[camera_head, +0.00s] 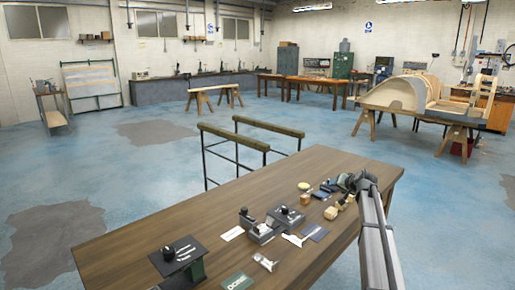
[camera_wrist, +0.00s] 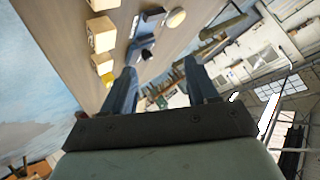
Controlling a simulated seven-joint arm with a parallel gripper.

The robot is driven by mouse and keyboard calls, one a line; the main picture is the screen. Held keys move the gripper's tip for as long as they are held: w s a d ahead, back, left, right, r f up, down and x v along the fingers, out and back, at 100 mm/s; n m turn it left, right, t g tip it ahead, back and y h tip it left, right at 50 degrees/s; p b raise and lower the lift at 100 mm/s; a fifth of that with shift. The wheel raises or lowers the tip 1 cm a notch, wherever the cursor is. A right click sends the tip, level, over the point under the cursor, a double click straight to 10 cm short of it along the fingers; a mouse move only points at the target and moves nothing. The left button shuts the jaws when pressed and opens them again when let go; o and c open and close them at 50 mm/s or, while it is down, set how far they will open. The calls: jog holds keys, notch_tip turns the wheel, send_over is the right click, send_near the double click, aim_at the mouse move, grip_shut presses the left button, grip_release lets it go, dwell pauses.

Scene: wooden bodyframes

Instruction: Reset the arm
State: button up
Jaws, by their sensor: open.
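My gripper (camera_head: 346,183) is at the right end of the wooden table (camera_head: 215,195), over or beside small items there; the exact height cannot be told. In the wrist view, the two fingers of my gripper (camera_wrist: 161,82) are spread apart with nothing held between them. My grey arm reaches in from the lower right of the head view. Near the gripper are a wooden cube (camera_head: 305,200), a wooden block (camera_head: 331,212), dark blue items (camera_head: 320,194) and a pale round piece (camera_head: 303,186). The wrist view shows wooden blocks (camera_wrist: 102,36) and the pale round piece (camera_wrist: 175,18).
The table's back left is clear.

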jog(key=s+d+f+t+h, duration=0.15)
jog(key=s+d, duration=0.25)
jog(key=d, duration=0.5)
jog(key=s+f, duration=0.7)
jog(key=f, duration=0.6)
jog(key=s+a+f+n+g+y, duration=0.1)
jog(key=s+a+f+g, duration=0.2)
jog(key=s+a+f, duration=0.5)
jog(key=s+a+f+g, duration=0.35)
jog(key=s+f, duration=0.25)
jog(key=f, duration=0.5)
jog(key=s+a+f+n+g+y, duration=0.1)
jog(key=s+a+f+g, duration=0.1)
jog(key=s+a+f, duration=0.6)
jog(key=s+a+f+n+g, duration=0.1)
jog(key=s+a+f+g, duration=0.15)
jog(key=s+f, duration=0.45)
jog(key=s+a+f+g, duration=0.2)
jog(key=s+a+f, duration=0.15)
jog(key=s, duration=0.65)
jog(key=s+f+g+h, duration=0.1)
jog(key=s+g, duration=0.2)
jog(key=s, duration=0.9)
jog(key=s+a+f+n+g+h, duration=0.1)
jog(key=s+f+g+h, duration=0.1)
jog(key=s, duration=1)
jog(key=shift+s+a+f+n+g, duration=0.2)
jog(key=shift+s+n+g, duration=0.15)
jog(key=shift+g, duration=0.3)
